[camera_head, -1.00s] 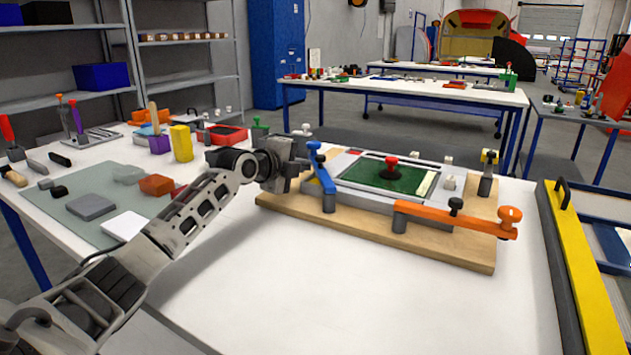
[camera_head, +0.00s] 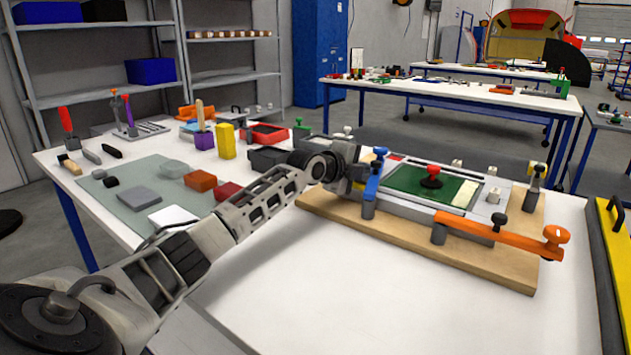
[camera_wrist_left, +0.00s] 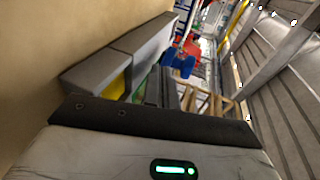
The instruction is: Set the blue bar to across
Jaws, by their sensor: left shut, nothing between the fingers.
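The blue bar (camera_head: 374,181) is at the left end of a fixture on a wooden board (camera_head: 420,240). It runs from a grey post at the near edge toward the back, with a blue knob at its raised far end. My left gripper (camera_head: 356,174) is shut and empty, just left of the bar; its fingertips are partly hidden, and I cannot tell whether it touches. In the left wrist view, a blurred blue part (camera_wrist_left: 178,62), perhaps the bar, shows beyond the grey finger. My right gripper is out of view.
An orange bar (camera_head: 500,238) lies along the board's front edge. A green plate (camera_head: 410,182) with a red knob (camera_head: 432,171) sits in the fixture. Blocks and tools crowd the left table. The white tabletop in front is clear.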

